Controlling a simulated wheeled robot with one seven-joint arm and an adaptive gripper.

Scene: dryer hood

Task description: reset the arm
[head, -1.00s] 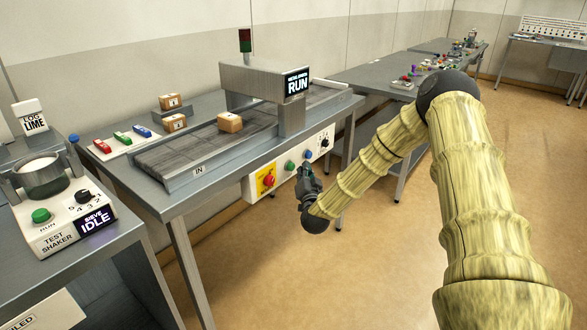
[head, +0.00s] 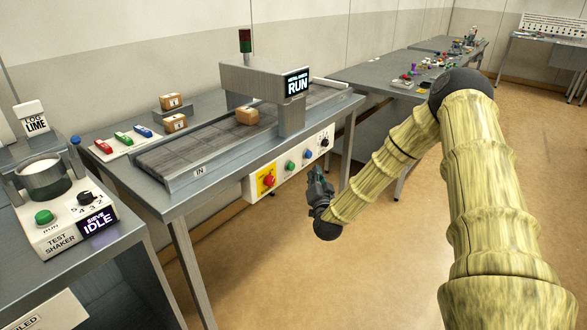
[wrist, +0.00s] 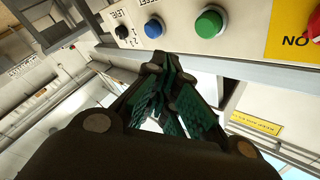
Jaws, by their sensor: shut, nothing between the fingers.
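My gripper (head: 318,180) is in front of the conveyor machine's control panel (head: 284,167), apart from it and to the right of the green button (head: 291,166). In the wrist view my gripper (wrist: 165,62) has its dark fingers together and empty, below the green button (wrist: 209,24) and the blue button (wrist: 154,28). My arm, in a yellow ribbed sleeve, reaches in from the right of the head view.
A box (head: 247,115) rides the belt (head: 200,143) near the hood (head: 265,80), whose screen reads RUN. The red stop button (head: 268,180) is left on the panel. The test shaker (head: 65,215) stands at left. Floor (head: 380,250) is clear around my gripper.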

